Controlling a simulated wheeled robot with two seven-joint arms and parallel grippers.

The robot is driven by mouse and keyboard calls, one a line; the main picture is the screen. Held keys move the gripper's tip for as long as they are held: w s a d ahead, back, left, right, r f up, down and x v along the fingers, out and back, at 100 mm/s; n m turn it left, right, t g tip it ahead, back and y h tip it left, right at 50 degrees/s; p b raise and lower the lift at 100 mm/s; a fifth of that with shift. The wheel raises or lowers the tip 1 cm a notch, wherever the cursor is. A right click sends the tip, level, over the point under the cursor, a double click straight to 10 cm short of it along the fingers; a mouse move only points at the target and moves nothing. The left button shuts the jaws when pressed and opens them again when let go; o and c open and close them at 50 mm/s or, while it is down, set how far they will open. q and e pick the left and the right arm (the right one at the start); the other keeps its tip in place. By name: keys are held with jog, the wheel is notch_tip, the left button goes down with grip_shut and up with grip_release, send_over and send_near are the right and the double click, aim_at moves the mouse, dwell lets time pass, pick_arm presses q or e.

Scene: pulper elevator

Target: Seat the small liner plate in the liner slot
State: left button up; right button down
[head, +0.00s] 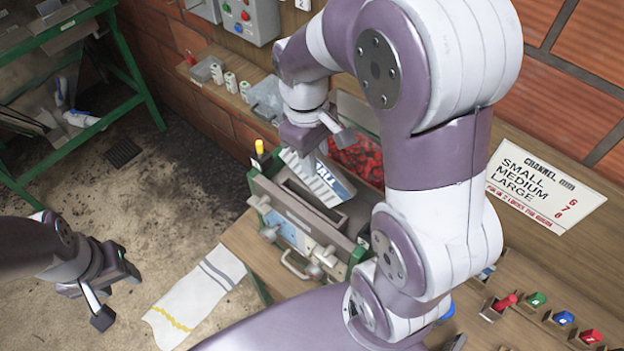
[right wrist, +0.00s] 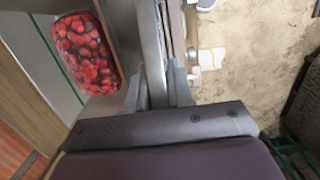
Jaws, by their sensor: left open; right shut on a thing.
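The small liner plate (head: 330,182) is a pale plate with dark lettering, of which "ALL" can be read. My right gripper (head: 320,146) is shut on its upper edge and holds it tilted over the top of the green and grey pulper (head: 312,222). In the right wrist view, the plate (right wrist: 150,38) runs edge-on away from my right fingers (right wrist: 160,92). A dark opening in the pulper's top lies beside the plate; I cannot tell whether the plate's lower edge is in the liner slot. My left gripper (head: 116,292) is open and empty at the lower left, over the floor.
Red cherries (head: 358,160) lie behind the pulper. A yellow-topped post (head: 260,148) stands at its left corner. A channel sign (head: 545,188) and several coloured knobs (head: 563,318) are on the right. A striped cloth (head: 196,299) hangs at the front. A green rack (head: 130,60) stands far left.

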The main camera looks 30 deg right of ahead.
aim_at(313, 184)
notch_tip(313, 184, down, 2)
jog(key=shift+w+f+b, duration=0.1)
jog(key=shift+w+b, duration=0.05)
jog(key=shift+b, duration=0.6)
jog(key=shift+f+p, duration=0.25)
jog(key=shift+p, duration=0.45)
notch_tip(313, 184, down, 6)
jog(key=shift+r+p, duration=0.2)
jog(key=shift+p, duration=0.7)
jog(key=shift+w+f, duration=0.1)
jog(key=shift+f, duration=0.2)
jog(key=c, duration=1)
grip_release()
jog(key=shift+s, duration=0.2)
